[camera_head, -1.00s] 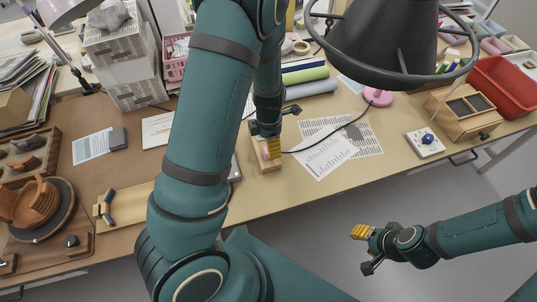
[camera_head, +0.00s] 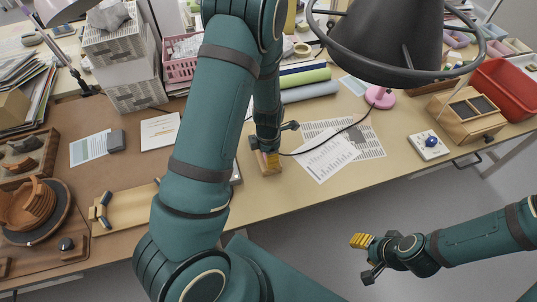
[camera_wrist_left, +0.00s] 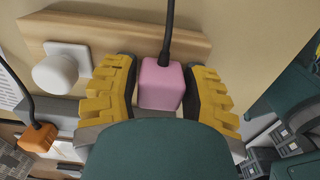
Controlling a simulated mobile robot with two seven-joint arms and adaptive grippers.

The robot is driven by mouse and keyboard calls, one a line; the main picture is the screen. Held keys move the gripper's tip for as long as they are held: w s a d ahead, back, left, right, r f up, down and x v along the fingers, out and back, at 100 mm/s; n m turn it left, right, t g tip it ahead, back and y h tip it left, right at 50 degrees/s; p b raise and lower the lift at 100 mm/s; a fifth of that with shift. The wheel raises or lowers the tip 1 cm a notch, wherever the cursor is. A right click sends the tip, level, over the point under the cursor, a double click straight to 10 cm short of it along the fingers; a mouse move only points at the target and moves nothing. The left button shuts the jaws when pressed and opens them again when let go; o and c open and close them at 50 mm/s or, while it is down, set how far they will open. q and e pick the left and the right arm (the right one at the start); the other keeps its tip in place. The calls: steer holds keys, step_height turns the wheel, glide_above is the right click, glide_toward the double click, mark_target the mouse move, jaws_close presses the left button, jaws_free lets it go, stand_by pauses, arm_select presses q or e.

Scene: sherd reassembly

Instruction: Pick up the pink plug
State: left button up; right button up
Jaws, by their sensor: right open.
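The pink plug (camera_wrist_left: 161,84) shows in the left wrist view with a black cord rising from its far end. It sits between the two yellow fingers of my left gripper (camera_wrist_left: 161,100), one finger close along each side; I cannot tell whether the pads press on it. A wooden block (camera_wrist_left: 110,38) lies just beyond. In the head view my left gripper (camera_head: 267,158) is down at the wooden block (camera_head: 268,170) on the desk, and the plug is hidden there. My right gripper (camera_head: 362,256) is open and empty, in front of the desk edge.
Printed sheets (camera_head: 327,157) lie right of the block. A black lamp shade (camera_head: 390,40) hangs above the desk.

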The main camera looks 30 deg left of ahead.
arm_select(q)
steer(key=c, duration=0.5)
steer(key=shift+r, duration=0.1)
